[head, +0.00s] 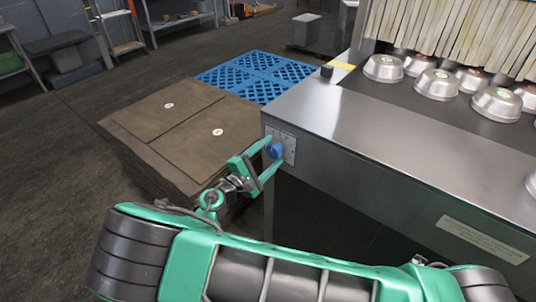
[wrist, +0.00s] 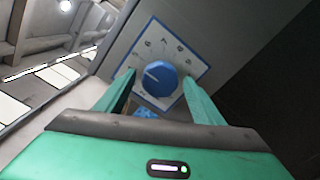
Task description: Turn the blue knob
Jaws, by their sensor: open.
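The blue knob (head: 274,150) sits on a pale dial plate (head: 289,146) on the side face of the metal counter, near its left corner. In the wrist view the knob (wrist: 157,79) is round, with a light pointer line toward the upper left and marks on the plate around it. My green gripper (head: 259,170) is open, its fingers facing the knob. In the wrist view the fingertips (wrist: 160,80) lie to either side of the knob, with visible space at both sides. I cannot tell how far the tips are from the plate.
The metal counter (head: 330,120) carries several silver domed pans (head: 440,84) at the right. A stack of brown boards (head: 165,130) stands left of the counter, close to my gripper. A blue pallet (head: 255,75) lies behind. The dark floor at the left is clear.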

